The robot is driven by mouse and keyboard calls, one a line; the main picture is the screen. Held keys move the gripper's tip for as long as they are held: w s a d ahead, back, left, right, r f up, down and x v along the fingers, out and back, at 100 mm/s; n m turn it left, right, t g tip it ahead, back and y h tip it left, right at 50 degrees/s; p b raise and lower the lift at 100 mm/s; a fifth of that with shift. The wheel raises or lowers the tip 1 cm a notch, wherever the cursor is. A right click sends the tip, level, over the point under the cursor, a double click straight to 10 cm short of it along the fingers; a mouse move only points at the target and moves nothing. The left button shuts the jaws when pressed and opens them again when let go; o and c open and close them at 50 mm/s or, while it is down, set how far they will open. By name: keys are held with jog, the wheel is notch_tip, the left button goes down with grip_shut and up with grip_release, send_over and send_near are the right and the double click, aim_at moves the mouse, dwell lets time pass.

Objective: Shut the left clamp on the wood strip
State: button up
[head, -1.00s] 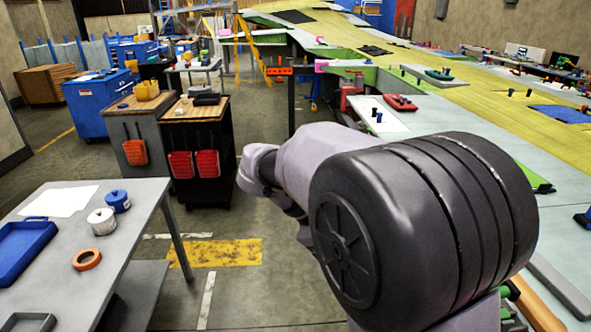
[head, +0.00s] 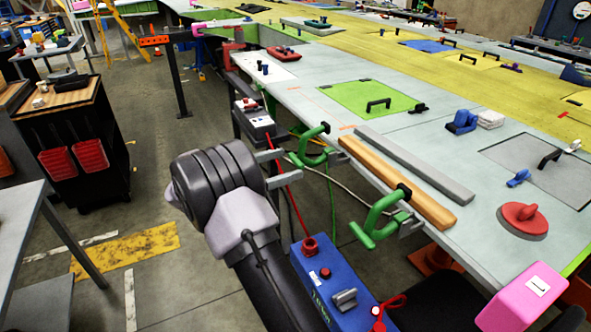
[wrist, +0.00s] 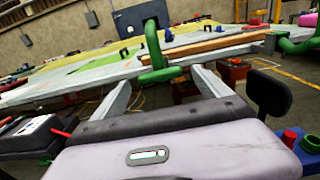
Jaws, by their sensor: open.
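The wood strip (head: 395,182) lies along the near edge of the pale wing panel. The green left clamp (head: 308,158) sits at that edge by the strip's far end. I cannot tell whether its dark tip touches the strip. A second green clamp (head: 372,232) is at the strip's near end. My gripper (head: 284,164) is open and empty, pointing at the left clamp. In the wrist view the left clamp (wrist: 153,50) stands between and beyond my two spread fingers (wrist: 160,78), apparently untouched. The wood strip (wrist: 215,44) runs behind it.
A grey bar (head: 415,165) lies beside the wood strip. A blue box (head: 330,285) with red knobs stands near my arm, and a grey box (head: 254,124) is beyond it. A red cable hangs near the left clamp.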

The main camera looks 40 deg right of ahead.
aim_at(293, 162)
jog(key=shift+b+x, duration=0.45)
jog(key=shift+x, duration=1.45)
jog(key=shift+r, duration=0.1)
grip_shut()
